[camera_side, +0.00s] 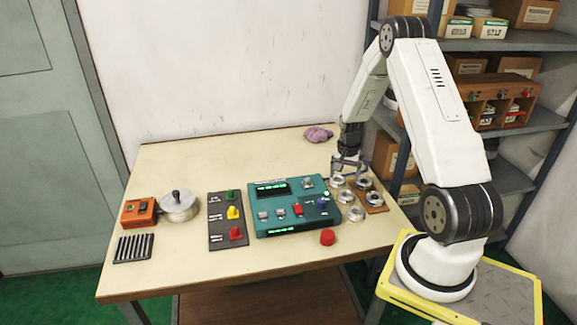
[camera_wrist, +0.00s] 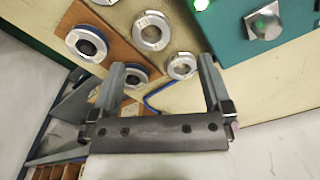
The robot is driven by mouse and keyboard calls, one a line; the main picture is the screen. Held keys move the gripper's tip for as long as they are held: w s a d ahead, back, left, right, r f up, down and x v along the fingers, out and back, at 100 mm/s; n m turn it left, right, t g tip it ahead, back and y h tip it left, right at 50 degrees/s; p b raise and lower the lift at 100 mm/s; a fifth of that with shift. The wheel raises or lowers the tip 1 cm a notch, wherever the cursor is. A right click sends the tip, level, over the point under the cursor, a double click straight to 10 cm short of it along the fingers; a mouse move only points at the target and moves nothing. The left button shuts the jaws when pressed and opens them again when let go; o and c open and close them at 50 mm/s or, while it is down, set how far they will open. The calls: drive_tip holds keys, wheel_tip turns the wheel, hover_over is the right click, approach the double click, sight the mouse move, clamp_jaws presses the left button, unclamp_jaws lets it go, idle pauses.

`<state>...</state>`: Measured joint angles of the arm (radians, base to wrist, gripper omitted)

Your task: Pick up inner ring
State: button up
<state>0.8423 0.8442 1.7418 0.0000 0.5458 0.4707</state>
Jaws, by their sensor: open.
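Several silver metal rings lie close together at the right of the table. In the side view one ring (camera_side: 356,213) is at the near end of the group. In the wrist view, one plain ring (camera_wrist: 151,30) lies beyond the fingertips, and another ring (camera_wrist: 182,66) shows beside the right finger. A brown board carries a dark-centred ring (camera_wrist: 87,43) and a second one (camera_wrist: 137,71) by the left finger. I cannot tell which is the inner ring. My gripper (camera_side: 348,165) is open and empty above the far side of the group; its two fingers (camera_wrist: 160,68) also show in the wrist view.
A teal control panel (camera_side: 270,222) stands left of the rings, with a red button (camera_side: 327,237) in front. A purple cloth (camera_side: 318,134) lies behind. Shelves stand right.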

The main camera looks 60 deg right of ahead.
sight(347, 191)
drive_tip(key=shift+m, duration=0.4)
drive_tip(key=shift+s+d+f, duration=0.15)
drive_tip(key=shift+d+f, duration=0.15)
drive_tip(key=shift+f, duration=0.3)
drive_tip(key=shift+s+d+f, duration=0.2)
drive_tip(key=shift+d+f, duration=0.05)
drive_tip(key=shift+f, duration=0.4)
drive_tip(key=shift+s+d+f, duration=0.15)
drive_tip(key=shift+d+f, duration=0.15)
drive_tip(key=shift+f, duration=0.3)
drive_tip(key=shift+f, duration=2.6)
drive_tip(key=c, duration=1.3)
drive_tip(key=shift+r, duration=0.25)
